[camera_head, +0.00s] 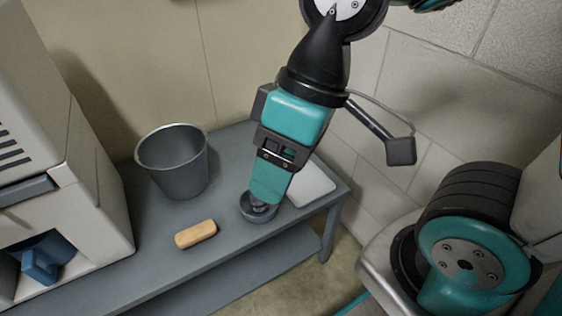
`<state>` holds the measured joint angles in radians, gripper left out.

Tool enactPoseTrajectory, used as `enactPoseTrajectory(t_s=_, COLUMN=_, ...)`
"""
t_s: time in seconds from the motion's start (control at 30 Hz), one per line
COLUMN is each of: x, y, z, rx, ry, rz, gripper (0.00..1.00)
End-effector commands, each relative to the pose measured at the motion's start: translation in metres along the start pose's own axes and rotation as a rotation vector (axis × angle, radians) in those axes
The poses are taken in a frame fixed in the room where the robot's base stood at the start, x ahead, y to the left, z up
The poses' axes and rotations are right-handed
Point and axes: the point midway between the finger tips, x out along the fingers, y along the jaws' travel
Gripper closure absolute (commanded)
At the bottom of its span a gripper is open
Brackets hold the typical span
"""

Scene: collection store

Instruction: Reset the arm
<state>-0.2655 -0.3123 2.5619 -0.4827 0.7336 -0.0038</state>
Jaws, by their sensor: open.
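My gripper (265,203) points down over the right part of a grey table (225,262). Its fingertips are at or just above a small round grey dish (246,213) near the table's front edge. The picture does not show clearly whether they touch it. Something small and metallic shows at the dish under the fingers, partly hidden. The jaws are open, though the gap between them is hard to see from this side. My arm comes down from the top of the picture.
A grey bucket (174,170) stands at the back of the table. A tan block (195,234) lies in front of it. A white flat item (312,186) is right of my gripper. Walls close off the back and right.

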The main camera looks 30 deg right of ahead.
Motion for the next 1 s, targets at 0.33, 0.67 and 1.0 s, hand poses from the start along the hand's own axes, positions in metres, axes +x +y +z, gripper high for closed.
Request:
enactPoseTrajectory(t_s=0.33, x=-0.02, y=-0.005, z=-0.005, rx=0.005, ry=0.001, rz=0.001, gripper=0.38)
enactPoseTrajectory(t_s=0.67, x=-0.123, y=-0.037, z=-0.028, rx=0.006, ry=0.002, rz=0.001, gripper=0.38)
enactPoseTrajectory(t_s=1.0, x=-0.242, y=-0.074, z=-0.054, rx=0.006, ry=0.002, rz=0.002, gripper=0.38)
